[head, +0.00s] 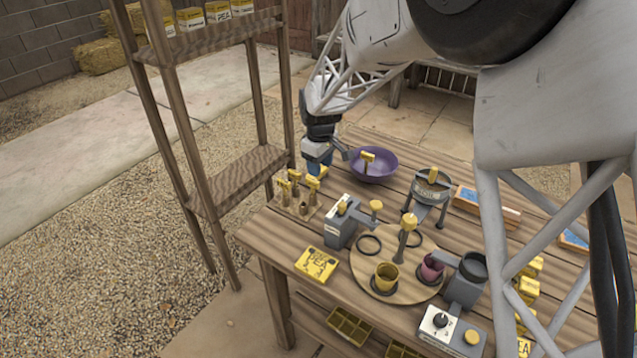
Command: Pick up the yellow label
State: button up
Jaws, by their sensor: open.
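Several yellow T-shaped labels (294,176) stand in a small wooden rack (301,207) on the left end of the table. One of them (313,182) is right below my gripper. Another yellow T-shaped piece (367,158) shows at the purple bowl (376,166), right of my gripper. My gripper (321,170) points down over the rack, close to the label tops. It is open. Its fingers are small in this view and partly hide the rack's back side; I cannot tell whether they touch a label.
A grey device with a yellow knob (342,228) stands just right of the rack. A yellow packet (317,264) lies at the front edge. A round wooden board (408,285) holds cups. A sieve on legs (431,188) stands behind. A wooden shelf (236,178) rises at left.

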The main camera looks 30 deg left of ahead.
aim_at(313, 186)
jog(key=shift+s+a+f+n, duration=0.2)
jog(key=shift+a+f, duration=0.2)
jog(key=shift+a, duration=0.2)
jog(key=shift+s+a+f+n, duration=0.15)
jog(key=shift+a+f, duration=0.2)
jog(key=shift+a, duration=0.25)
jog(key=shift+f, duration=1.3)
jog(key=shift+d+f, duration=0.15)
jog(key=shift+f, duration=2.45)
jog(key=shift+c, duration=0.2)
grip_shut()
